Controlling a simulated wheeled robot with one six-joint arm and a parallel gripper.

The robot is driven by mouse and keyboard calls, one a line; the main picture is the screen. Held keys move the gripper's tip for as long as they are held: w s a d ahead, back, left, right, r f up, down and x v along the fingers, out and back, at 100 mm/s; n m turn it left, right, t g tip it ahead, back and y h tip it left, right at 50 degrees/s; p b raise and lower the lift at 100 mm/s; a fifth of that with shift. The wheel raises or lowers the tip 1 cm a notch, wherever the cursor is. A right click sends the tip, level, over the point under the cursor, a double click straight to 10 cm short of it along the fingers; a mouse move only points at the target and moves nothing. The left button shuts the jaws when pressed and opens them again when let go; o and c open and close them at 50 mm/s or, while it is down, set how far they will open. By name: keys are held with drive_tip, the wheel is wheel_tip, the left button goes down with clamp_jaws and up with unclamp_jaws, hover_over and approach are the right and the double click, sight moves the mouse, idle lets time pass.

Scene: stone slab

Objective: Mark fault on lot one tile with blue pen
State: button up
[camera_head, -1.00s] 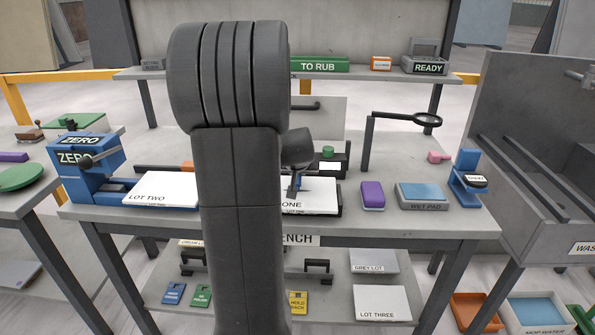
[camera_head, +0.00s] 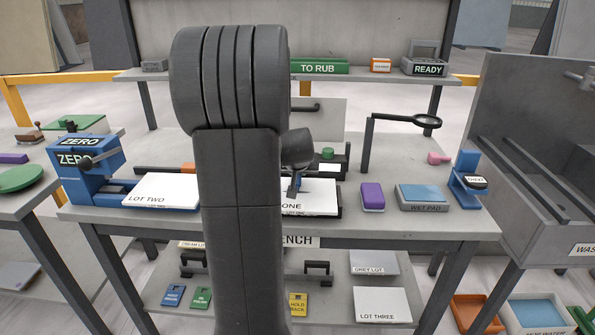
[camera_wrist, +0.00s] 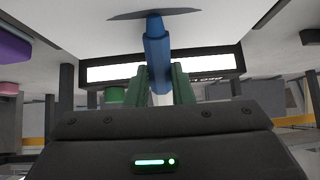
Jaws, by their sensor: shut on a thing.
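The lot one tile (camera_head: 318,198) is a white slab on the bench, its left part hidden behind my arm; the word ONE shows on its front edge. My gripper (camera_head: 294,187) is over this tile. In the wrist view my gripper (camera_wrist: 160,88) has its green fingers shut on the blue pen (camera_wrist: 157,50). The pen's far end is at the white tile face (camera_wrist: 225,22), by a dark grey patch (camera_wrist: 153,14). I cannot tell whether this patch is the fault or a shadow, or whether the tip touches.
Right of lot one are a purple block (camera_head: 372,196), the wet pad (camera_head: 422,196) and a magnifier on a stand (camera_head: 427,121). Lot three (camera_head: 382,303) lies on the lower shelf.

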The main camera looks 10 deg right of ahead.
drive_tip(key=shift+w+d, duration=0.15)
drive_tip(key=shift+w, duration=0.4)
drive_tip(key=shift+w+d, duration=0.15)
drive_tip(key=shift+w, duration=0.4)
idle(1.4)
drive_tip(key=shift+r+p, duration=2.25)
drive_tip(key=shift+r, duration=1.35)
drive_tip(key=shift+f, duration=0.1)
